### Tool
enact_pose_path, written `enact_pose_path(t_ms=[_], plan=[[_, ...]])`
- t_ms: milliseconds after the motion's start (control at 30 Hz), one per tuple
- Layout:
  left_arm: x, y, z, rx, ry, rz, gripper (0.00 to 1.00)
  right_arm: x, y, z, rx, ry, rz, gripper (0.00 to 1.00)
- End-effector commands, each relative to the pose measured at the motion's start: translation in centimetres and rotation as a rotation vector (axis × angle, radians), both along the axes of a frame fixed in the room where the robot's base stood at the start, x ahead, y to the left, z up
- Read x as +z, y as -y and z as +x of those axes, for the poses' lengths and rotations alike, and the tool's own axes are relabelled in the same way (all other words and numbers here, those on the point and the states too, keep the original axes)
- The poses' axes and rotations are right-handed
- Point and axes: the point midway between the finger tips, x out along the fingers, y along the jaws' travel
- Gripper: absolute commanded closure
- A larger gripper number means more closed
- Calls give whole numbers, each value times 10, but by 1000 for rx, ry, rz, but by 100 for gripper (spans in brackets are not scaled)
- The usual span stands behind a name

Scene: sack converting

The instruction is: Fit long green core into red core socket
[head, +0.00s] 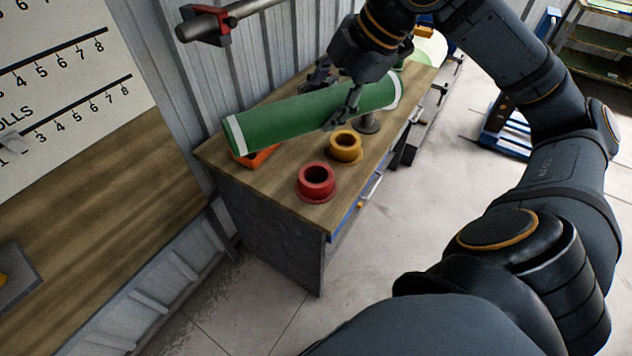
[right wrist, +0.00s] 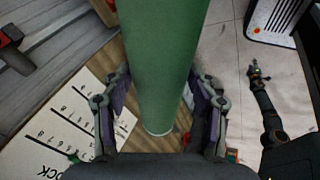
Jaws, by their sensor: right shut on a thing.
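The long green core (head: 290,118) has white bands at its ends and lies nearly level across the head view, above the workbench. My right gripper (head: 338,98) is shut on it around its middle, from above. In the right wrist view the green core (right wrist: 163,60) runs between the two fingers. The red core socket (head: 316,182), a flanged ring with an open top, stands on the bench's near corner. The core is apart from it, higher and farther back. In the right wrist view a small dark gripper, apparently my left (right wrist: 258,74), shows at the right; its jaws are unclear.
A yellow socket (head: 344,146) stands behind the red one, with a grey stand (head: 367,123) beyond it. An orange bin (head: 257,157) is partly hidden under the core's left end. The wooden bench top (head: 285,190) is bare left of the red socket. A wall bar (head: 235,17) projects above.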

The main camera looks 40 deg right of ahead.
Motion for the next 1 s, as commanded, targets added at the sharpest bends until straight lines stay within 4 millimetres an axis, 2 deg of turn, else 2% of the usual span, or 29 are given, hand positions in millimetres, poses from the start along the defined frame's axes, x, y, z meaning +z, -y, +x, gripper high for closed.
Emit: enact_pose_path(t_ms=[167, 267, 367, 467, 500, 633, 733, 900, 1000], plan=[[4, 0, 0, 0, 0, 0, 60, -13, -8, 11, 10, 1, 9, 91], [7, 0, 0, 0, 0, 0, 60, -28, -14, 20, 10, -1, 11, 91], [13, 0, 0, 0, -1, 0, 60, -52, -25, 31, -2, -5, 14, 91], [19, 1, -1, 0, -1, -1, 60, -84, -40, 39, -48, -7, 15, 91], [22, 1, -1, 0, -1, -1, 60, -96, -44, 39, -76, -10, 13, 91], [26, 1, -1, 1, -1, -2, 60, -126, -53, 35, -159, -5, 9, 91], [27, 1, 0, 1, -1, -2, 60, -138, -55, 31, -202, -1, 4, 91], [27, 1, -1, 1, -1, -2, 60, -144, -55, 30, -226, 4, -3, 91], [18, 1, 0, 1, -1, -2, 60, -149, -53, 32, -224, 9, -5, 91]])
